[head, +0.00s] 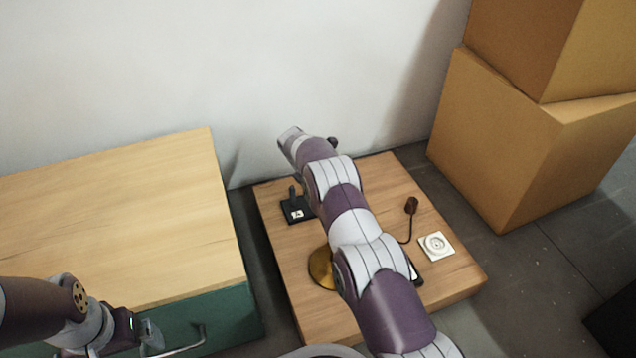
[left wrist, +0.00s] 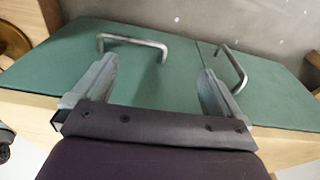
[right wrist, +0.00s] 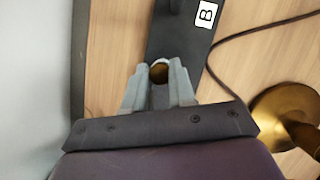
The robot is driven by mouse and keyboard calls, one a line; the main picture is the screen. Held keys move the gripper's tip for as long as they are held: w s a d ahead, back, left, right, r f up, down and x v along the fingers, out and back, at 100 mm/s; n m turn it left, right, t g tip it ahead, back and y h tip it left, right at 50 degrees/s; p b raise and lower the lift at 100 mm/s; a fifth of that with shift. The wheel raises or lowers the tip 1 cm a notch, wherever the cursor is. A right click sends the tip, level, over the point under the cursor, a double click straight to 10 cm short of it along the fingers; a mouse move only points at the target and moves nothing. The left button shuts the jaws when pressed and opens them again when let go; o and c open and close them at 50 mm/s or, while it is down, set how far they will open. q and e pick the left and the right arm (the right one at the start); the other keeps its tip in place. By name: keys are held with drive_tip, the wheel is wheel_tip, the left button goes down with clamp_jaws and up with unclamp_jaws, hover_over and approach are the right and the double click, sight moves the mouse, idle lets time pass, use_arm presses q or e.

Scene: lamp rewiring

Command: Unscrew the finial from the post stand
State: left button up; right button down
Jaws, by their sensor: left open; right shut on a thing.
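The finial sits over the black base of a post stand (right wrist: 183,35), which carries a white label "B". The post under the finial is mostly hidden by the fingers, so I cannot tell how far the finial is threaded. In the head view my right arm hides this gripper and the finial. My left gripper (left wrist: 150,88) is open and empty, in front of the green drawer fronts (left wrist: 180,75).
A wooden-topped cabinet (head: 110,215) is at left, stacked boxes (head: 520,140) at right.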

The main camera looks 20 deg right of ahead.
drive_tip(key=r+n+p, duration=0.1)
drive_tip(key=p, duration=0.2)
drive_tip(key=shift+s+r+t, duration=0.1)
drive_tip(key=shift+s+t, duration=0.05)
drive_tip(key=shift+t, duration=0.15)
drive_tip(key=n+t+y+p, duration=0.1)
drive_tip(key=n+p, duration=0.3)
drive_tip(key=p, duration=0.1)
drive_tip(key=shift+s+d+n, duration=0.1)
drive_tip(key=shift+d+n, duration=0.05)
drive_tip(key=shift+n, duration=0.25)
drive_tip(key=shift+f+n+t+y+p, duration=0.4)
drive_tip(key=shift+f+n+y, duration=0.2)
drive_tip(key=shift+n, duration=0.5)
drive_tip(key=c, duration=0.9)
unclamp_jaws()
drive_tip(key=shift+o, duration=0.2)
